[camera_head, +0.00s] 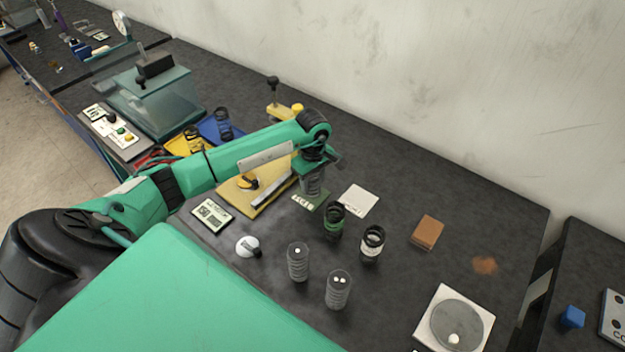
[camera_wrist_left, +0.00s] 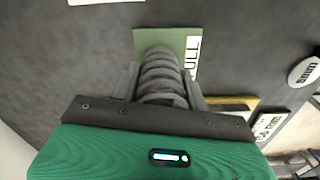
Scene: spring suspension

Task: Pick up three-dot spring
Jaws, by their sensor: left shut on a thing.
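My left gripper (camera_head: 313,178) is shut on a grey coil spring (camera_head: 312,187) over a small green pad (camera_head: 322,203). In the left wrist view the same spring (camera_wrist_left: 161,77) sits between the two fingers, with the green pad (camera_wrist_left: 165,38) behind it. No dots show on the held spring, as its top is hidden by the gripper. I cannot tell whether it touches the pad. A one-dot spring (camera_head: 298,264) and a two-dot spring (camera_head: 338,291) stand upright nearer on the table. My right gripper is not in view.
A green-banded spring (camera_head: 334,222) and a white-banded one (camera_head: 371,246) stand close to the right. A brown block (camera_head: 427,232) and a round-plated scale (camera_head: 455,325) are farther right. The table's far right is mostly clear.

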